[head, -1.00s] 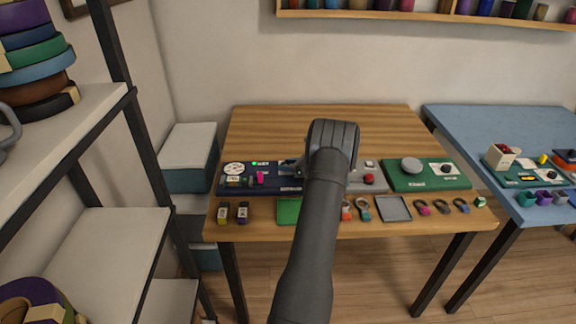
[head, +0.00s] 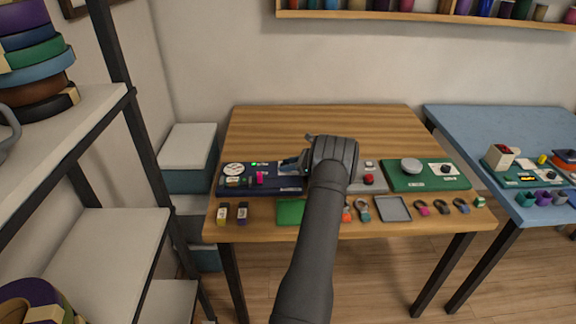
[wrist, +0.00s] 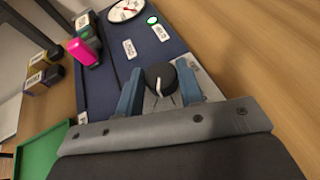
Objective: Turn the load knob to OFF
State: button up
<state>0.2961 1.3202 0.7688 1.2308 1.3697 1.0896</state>
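The load knob (wrist: 160,77) is a black round knob with a white pointer mark, on a light plate of the dark blue panel (wrist: 103,66). In the wrist view its mark points roughly toward the top of the picture. My gripper (wrist: 160,82) has its two blue fingers on either side of the knob, open around it; whether they touch it is unclear. In the head view my gripper (head: 291,164) is over the right part of the navy panel (head: 235,184), and the knob is hidden there.
The panel also carries a white dial (wrist: 126,9), a lit green lamp (wrist: 152,20) and a pink piece (wrist: 83,51). A grey unit with a red button (head: 368,179) and a green panel (head: 425,183) stand to the right. A green tray (head: 290,211) lies in front.

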jog(key=o, duration=0.4)
jog(key=shift+d, duration=0.1)
jog(key=v, duration=1.7)
jog(key=shift+d+r, duration=0.1)
jog(key=shift+r, duration=0.1)
